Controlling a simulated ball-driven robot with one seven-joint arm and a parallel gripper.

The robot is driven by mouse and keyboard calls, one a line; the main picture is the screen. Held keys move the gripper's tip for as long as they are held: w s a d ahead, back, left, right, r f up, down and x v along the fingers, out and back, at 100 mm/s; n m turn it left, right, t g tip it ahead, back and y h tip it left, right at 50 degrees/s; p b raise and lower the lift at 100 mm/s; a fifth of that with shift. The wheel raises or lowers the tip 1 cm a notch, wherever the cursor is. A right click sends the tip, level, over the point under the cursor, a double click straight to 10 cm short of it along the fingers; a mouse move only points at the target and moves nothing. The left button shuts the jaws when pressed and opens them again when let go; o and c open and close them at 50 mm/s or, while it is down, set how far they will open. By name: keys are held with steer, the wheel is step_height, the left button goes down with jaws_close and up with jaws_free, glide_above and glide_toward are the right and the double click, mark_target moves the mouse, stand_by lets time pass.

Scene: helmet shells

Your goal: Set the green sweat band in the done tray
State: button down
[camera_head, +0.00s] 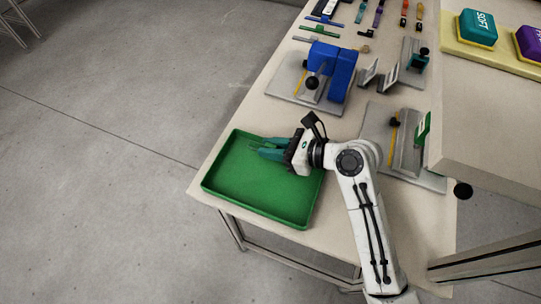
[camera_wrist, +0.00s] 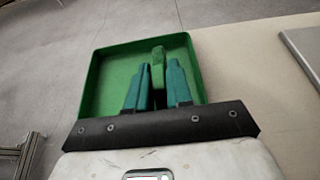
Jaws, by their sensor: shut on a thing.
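The green sweat band (camera_wrist: 158,66) is a small, rounded green strip. It stands between the two teal fingers of my gripper (camera_wrist: 158,88) in the wrist view, with its end reaching past the fingertips. My gripper (camera_head: 268,149) is shut on it over the upper part of the green tray (camera_head: 250,198) in the head view. The tray, which I take as the done tray, is shallow with a raised rim and looks empty. It also shows behind the fingers in the wrist view (camera_wrist: 112,66). The gap between band and tray floor cannot be judged.
A blue press-like fixture (camera_head: 333,72) stands on the table behind the tray. Grey fixtures (camera_head: 405,148) stand to the right, beside a pale raised panel (camera_head: 490,125). Several small coloured parts lie along the far table. The tray sits at the table's left front edge.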

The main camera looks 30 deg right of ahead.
mark_target(272, 165)
steer(key=shift+f, duration=1.95)
steer(key=shift+s, duration=0.1)
steer(key=c, duration=1)
jaws_free()
steer(key=shift+b, duration=0.3)
steer(key=v, duration=1.2)
steer(key=shift+p, duration=0.3)
